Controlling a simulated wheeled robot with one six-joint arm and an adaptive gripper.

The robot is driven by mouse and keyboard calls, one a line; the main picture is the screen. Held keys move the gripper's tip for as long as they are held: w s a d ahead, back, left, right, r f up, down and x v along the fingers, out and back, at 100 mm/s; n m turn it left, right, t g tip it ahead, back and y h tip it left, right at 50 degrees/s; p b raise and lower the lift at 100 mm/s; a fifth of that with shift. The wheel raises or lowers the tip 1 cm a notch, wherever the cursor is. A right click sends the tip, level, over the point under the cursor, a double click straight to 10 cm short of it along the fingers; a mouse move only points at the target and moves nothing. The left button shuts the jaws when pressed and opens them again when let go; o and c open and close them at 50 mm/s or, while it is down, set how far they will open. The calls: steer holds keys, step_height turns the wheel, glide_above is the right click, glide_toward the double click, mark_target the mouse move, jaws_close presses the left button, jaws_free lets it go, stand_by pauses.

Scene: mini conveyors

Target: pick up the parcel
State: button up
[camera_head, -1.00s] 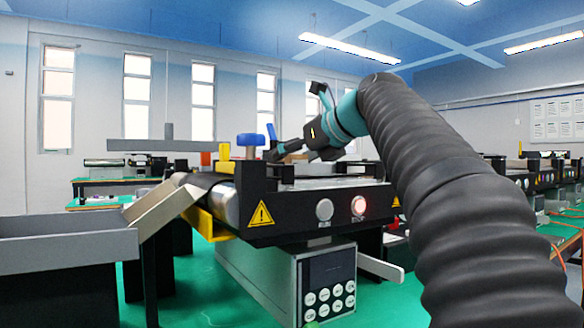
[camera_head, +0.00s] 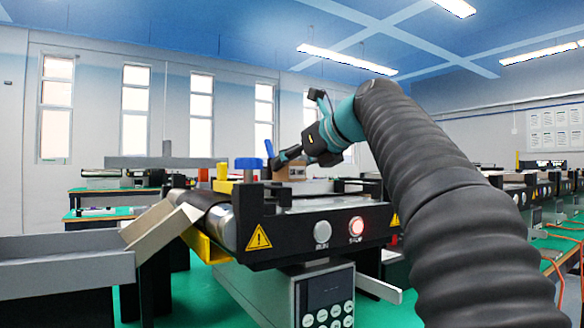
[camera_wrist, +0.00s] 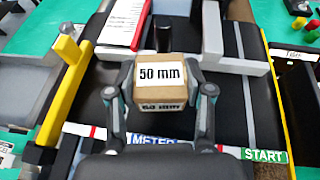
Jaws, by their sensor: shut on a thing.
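The parcel is a small brown cardboard box with a white "50 mm" label. In the wrist view the parcel (camera_wrist: 160,88) sits between the two fingers of my gripper (camera_wrist: 160,100), which is shut on its left and right sides. In the head view the parcel (camera_head: 291,172) shows partly behind my gripper (camera_head: 283,160), above the conveyor. Its underside is hidden, so I cannot tell how far it is from the belt.
The black conveyor belt (camera_wrist: 110,125) has yellow and grey side rails. A grey bar (camera_wrist: 225,64) lies across it at the right. A chute (camera_head: 160,225) leads to a grey bin (camera_head: 65,258) at the left.

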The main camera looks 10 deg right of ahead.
step_height(320, 180, up, 2)
steer(key=shift+r+p, duration=0.25)
steer(key=shift+p, duration=0.25)
steer(key=d+r+p, duration=0.5)
steer(key=d+r, duration=0.1)
steer(key=d, duration=0.5)
steer(key=shift+w+d, duration=0.25)
steer(key=shift+d, duration=0.1)
